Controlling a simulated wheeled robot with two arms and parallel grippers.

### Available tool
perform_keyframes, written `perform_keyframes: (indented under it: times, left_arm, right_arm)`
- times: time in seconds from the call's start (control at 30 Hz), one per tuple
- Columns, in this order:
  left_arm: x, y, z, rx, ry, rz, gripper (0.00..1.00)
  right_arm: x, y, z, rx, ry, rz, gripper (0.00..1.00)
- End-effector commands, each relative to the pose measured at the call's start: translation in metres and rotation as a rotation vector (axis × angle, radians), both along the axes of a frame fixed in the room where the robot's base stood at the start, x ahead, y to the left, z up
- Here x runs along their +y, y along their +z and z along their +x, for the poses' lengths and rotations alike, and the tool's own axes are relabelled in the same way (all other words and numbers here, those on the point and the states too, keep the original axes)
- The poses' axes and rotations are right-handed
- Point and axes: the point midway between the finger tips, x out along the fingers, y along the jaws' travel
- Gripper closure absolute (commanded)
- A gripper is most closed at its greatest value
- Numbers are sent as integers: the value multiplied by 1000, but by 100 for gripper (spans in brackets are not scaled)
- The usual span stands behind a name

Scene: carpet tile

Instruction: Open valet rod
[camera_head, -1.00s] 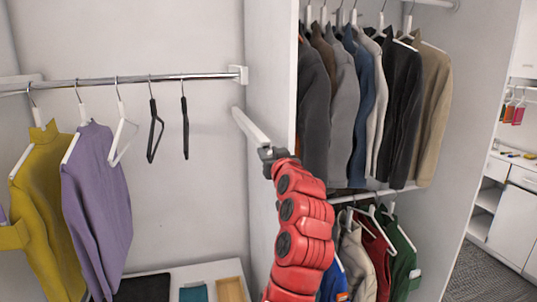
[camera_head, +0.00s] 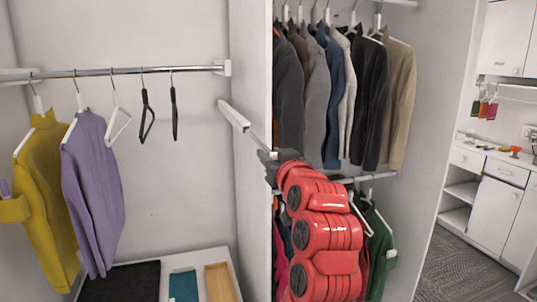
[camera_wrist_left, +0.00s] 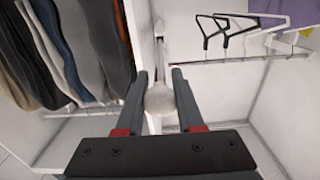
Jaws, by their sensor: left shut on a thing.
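The valet rod (camera_head: 258,139) is a thin metal bar that sticks out of a white housing (camera_head: 233,115) on the side of the closet divider. It is pulled partly out toward me. My left gripper (camera_head: 267,156) is at its near end. In the left wrist view, the round pale knob (camera_wrist_left: 161,99) of the rod sits between the two dark fingers of my left gripper (camera_wrist_left: 160,78), which is shut on it. In the head view the fingers hide the knob. My right gripper is not in view.
At left, a chrome rail (camera_head: 130,71) carries a yellow sweater (camera_head: 45,190), a purple sweater (camera_head: 93,190) and empty hangers. Jackets (camera_head: 335,95) hang right of the divider, with more clothes below. A low shelf holds a teal item (camera_head: 184,286) and a wooden tray (camera_head: 219,283).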

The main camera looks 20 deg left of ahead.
Motion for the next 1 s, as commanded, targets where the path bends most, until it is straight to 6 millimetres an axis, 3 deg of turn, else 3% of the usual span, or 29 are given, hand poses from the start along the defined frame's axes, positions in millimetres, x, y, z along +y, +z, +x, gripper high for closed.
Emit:
perform_keyframes:
  times: [0.4, 0.43, 0.57, 1.0]
  left_arm:
    - [-2, -1, -2, 3, 0, -1, 100]
    - [-2, -1, -2, 2, 0, -1, 58]
    - [-2, -1, -2, 2, 0, -1, 35]
    - [-9, -1, -11, -2, -1, 1, 35]
  right_arm:
    - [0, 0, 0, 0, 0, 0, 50]
    - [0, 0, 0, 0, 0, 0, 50]
    - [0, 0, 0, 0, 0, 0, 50]
    - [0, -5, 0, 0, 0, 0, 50]
